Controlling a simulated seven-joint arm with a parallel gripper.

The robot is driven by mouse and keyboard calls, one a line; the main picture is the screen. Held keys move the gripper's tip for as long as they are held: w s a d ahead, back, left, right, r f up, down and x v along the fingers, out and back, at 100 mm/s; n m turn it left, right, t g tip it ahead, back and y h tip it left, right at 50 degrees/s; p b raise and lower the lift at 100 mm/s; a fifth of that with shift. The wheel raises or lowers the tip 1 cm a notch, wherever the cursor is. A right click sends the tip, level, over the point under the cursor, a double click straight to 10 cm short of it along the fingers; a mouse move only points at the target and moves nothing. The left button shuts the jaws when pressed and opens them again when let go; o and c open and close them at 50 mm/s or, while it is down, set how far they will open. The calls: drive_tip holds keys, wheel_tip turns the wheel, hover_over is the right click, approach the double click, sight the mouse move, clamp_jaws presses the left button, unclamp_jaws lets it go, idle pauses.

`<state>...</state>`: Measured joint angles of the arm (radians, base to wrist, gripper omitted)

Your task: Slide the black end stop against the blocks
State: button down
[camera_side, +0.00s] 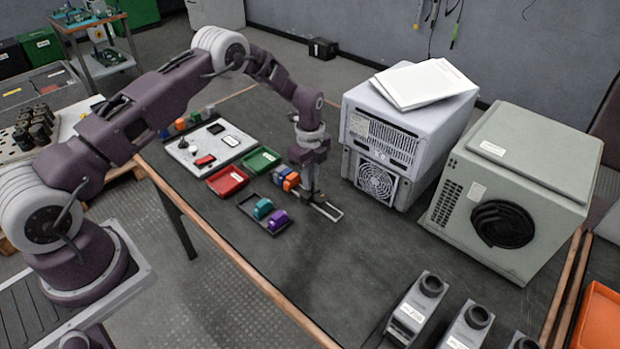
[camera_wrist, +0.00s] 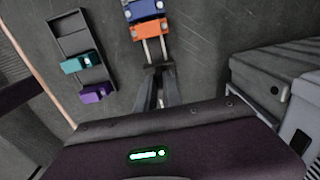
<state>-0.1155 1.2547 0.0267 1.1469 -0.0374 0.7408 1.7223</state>
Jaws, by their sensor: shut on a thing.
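A rail with two pale rods (camera_wrist: 154,50) lies on the dark table; its bare end (camera_side: 330,211) shows in the side view. An orange block (camera_wrist: 150,29) and a blue block (camera_wrist: 142,10) sit on it, touching or nearly so; the orange block also shows in the side view (camera_side: 291,181). My gripper (camera_wrist: 159,72) points down at the rail and is shut on the black end stop, which is mostly hidden between the fingers. In the side view my gripper (camera_side: 314,197) stands right of the blocks. A stretch of bare rod separates the fingers from the orange block.
A black tray (camera_side: 248,204) holds a teal block (camera_side: 263,208) and a purple block (camera_side: 277,221). Red (camera_side: 227,180) and green (camera_side: 261,160) trays and a white board (camera_side: 190,154) lie farther left. Large grey machines (camera_side: 395,135) stand at the right. Table in front of the rail is clear.

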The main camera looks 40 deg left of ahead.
drive_tip(key=shift+a, duration=2.55)
drive_tip(key=c, duration=1.7)
unclamp_jaws()
drive_tip(key=shift+r, duration=0.1)
drive_tip(key=shift+r, duration=3.45)
